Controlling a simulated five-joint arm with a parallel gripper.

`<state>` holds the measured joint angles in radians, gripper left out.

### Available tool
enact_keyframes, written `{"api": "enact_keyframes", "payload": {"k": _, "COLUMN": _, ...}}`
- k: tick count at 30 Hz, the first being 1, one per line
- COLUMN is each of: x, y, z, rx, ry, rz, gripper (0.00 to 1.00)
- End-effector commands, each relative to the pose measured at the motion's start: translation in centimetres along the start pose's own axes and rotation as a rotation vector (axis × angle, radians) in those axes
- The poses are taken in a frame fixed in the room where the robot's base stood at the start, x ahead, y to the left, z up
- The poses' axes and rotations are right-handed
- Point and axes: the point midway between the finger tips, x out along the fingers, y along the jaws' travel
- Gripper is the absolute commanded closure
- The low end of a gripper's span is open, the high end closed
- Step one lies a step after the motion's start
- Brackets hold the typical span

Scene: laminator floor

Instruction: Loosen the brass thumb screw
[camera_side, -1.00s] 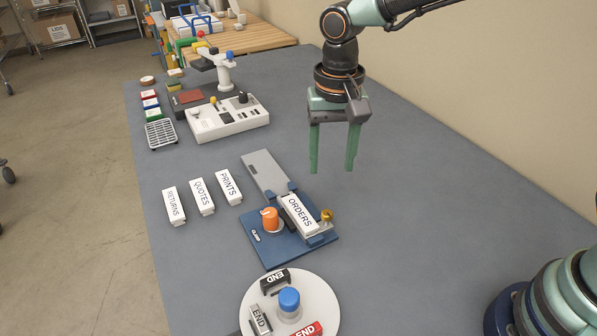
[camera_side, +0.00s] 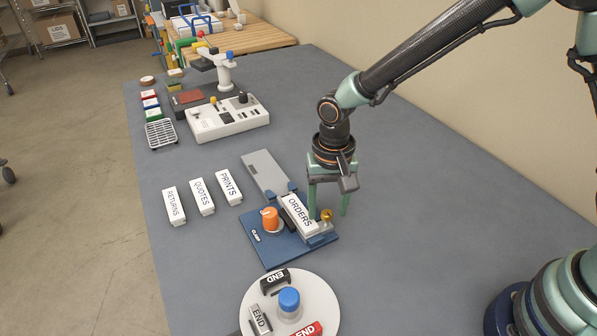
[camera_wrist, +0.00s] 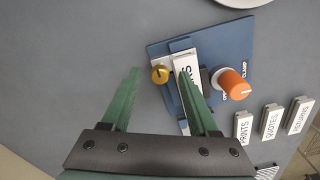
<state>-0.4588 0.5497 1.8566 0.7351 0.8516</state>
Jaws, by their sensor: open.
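The brass thumb screw (camera_side: 327,215) stands at the right edge of the blue clamp base (camera_side: 262,244), beside the white block marked ORDERS (camera_side: 299,214). My gripper (camera_side: 328,211) is open, pointing down at the screw. In the wrist view the brass knob (camera_wrist: 160,74) shows between the two green fingertips (camera_wrist: 158,71), with a gap on each side. One finger is on the side of the ORDERS block and overlaps it in the wrist view. I cannot tell whether the tips are level with the knob or above it.
An orange knob (camera_side: 270,219) stands on the base left of the ORDERS block. White blocks RETURNS (camera_side: 174,206), QUOTES (camera_side: 202,197) and PRINTS (camera_side: 228,187) lie to the left. A round white turntable (camera_side: 261,291) is in front. The table right of the base is clear.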

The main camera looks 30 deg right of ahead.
Motion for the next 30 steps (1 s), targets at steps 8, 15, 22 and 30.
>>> {"api": "enact_keyframes", "payload": {"k": 8, "x": -0.01, "y": 0.01, "z": 0.0, "rx": 0.0, "ry": 0.0, "rz": 0.0, "gripper": 0.86}}
{"api": "enact_keyframes", "payload": {"k": 15, "x": -0.03, "y": 0.01, "z": 0.0, "rx": -0.003, "ry": 0.0, "rz": 0.0, "gripper": 1.0}}
{"api": "enact_keyframes", "payload": {"k": 22, "x": -0.03, "y": 0.0, "z": 0.0, "rx": -0.059, "ry": 0.0, "rz": 0.0, "gripper": 1.0}}
{"api": "enact_keyframes", "payload": {"k": 30, "x": -0.04, "y": 0.0, "z": 0.0, "rx": -0.244, "ry": 0.0, "rz": 0.0, "gripper": 1.0}}
